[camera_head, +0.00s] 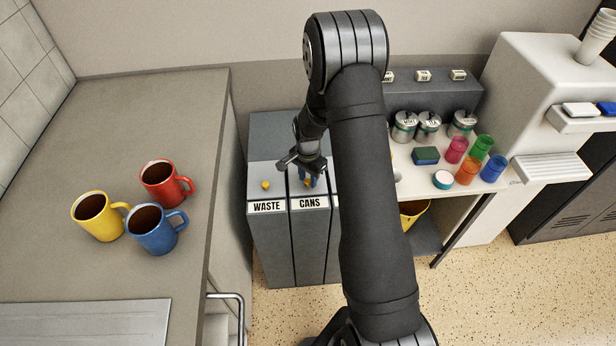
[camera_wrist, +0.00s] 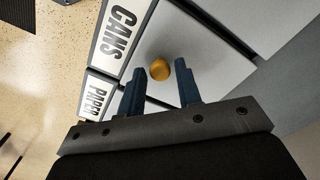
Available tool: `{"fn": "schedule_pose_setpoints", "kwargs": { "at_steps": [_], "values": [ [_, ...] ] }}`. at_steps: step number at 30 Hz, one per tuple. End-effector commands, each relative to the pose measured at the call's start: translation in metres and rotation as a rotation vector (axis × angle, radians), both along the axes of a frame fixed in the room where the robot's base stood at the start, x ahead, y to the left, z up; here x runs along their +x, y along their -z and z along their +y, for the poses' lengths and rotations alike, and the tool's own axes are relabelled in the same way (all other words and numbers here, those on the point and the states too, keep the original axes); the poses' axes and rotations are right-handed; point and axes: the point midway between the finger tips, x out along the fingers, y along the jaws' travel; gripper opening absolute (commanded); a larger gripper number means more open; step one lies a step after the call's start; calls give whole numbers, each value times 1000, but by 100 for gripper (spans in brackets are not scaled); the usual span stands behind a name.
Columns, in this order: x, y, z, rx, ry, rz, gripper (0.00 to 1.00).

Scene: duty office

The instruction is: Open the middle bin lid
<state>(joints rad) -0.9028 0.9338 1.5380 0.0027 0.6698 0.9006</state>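The middle bin, labelled CANS (camera_head: 309,202), stands between the WASTE bin and a third bin. Its grey lid (camera_head: 297,189) is shut, and it also shows in the wrist view (camera_wrist: 205,45). The lid's round orange-yellow knob (camera_wrist: 160,69) shows in the wrist view. My gripper (camera_head: 307,179) is over this lid, pointing down. Its two blue fingers (camera_wrist: 159,72) are apart, with the knob between their tips in the picture. I cannot tell whether either finger touches the knob.
The WASTE bin lid (camera_head: 262,180) with its own yellow knob is shut on the left. The PAPER label (camera_wrist: 99,95) marks the neighbouring bin. A counter with several mugs (camera_head: 156,229) is at left. A shelf with jars and coloured cups (camera_head: 467,171) is at right.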

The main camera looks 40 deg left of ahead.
Motion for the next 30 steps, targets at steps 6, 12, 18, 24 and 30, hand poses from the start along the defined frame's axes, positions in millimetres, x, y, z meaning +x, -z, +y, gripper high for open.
{"fn": "schedule_pose_setpoints", "kwargs": {
  "at_steps": [6,12,18,24,30],
  "values": [
    [0,0,0,0,0,0,0],
    [5,0,5,1,0,-1,0],
    [31,0,31,2,0,-3,0],
    [58,1,59,1,0,-3,0],
    [81,1,81,0,1,-2,0]
  ]
}}
